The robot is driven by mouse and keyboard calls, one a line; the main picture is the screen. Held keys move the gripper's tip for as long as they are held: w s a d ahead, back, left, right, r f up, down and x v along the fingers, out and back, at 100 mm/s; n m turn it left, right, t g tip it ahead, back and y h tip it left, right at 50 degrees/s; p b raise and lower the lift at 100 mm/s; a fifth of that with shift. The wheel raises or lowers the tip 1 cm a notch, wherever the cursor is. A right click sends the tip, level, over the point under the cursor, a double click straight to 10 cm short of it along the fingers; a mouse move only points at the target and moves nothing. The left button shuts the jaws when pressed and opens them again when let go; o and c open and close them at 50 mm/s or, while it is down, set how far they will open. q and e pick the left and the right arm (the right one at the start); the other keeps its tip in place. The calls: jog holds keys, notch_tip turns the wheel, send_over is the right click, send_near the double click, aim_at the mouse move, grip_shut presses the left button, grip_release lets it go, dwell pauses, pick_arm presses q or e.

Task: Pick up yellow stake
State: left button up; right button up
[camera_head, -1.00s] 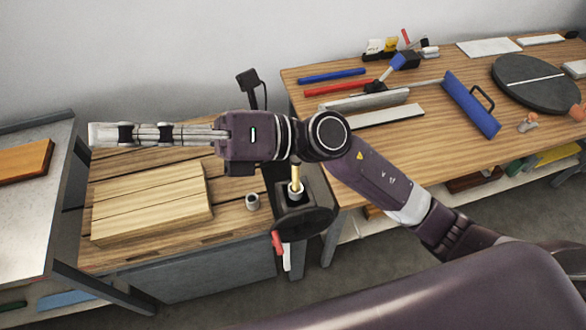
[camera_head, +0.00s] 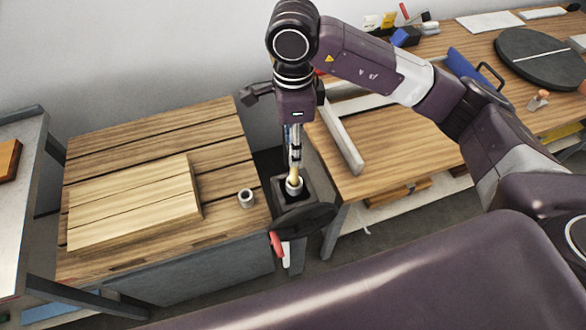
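The yellow stake (camera_head: 294,178) stands upright in a pale ring in a dark square holder (camera_head: 309,188) between the two wooden benches. Only a short lower part of it shows. My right gripper (camera_head: 295,165) points straight down over the stake, with its fingertips at the stake's upper part. The fingers are seen nearly edge-on, and they hide the stake's top. I cannot tell whether they are closed on it. My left gripper is out of view.
A black round part (camera_head: 305,220) with a red handle (camera_head: 276,244) is in front of the holder. Tools lie on the right bench (camera_head: 400,140).

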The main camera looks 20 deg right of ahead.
aim_at(294, 170)
notch_tip(294, 170, down, 8)
jog(key=p, duration=0.3)
jog(key=shift+s+r, duration=0.15)
jog(key=shift+r, duration=0.05)
jog(key=shift+c, duration=0.3)
grip_shut()
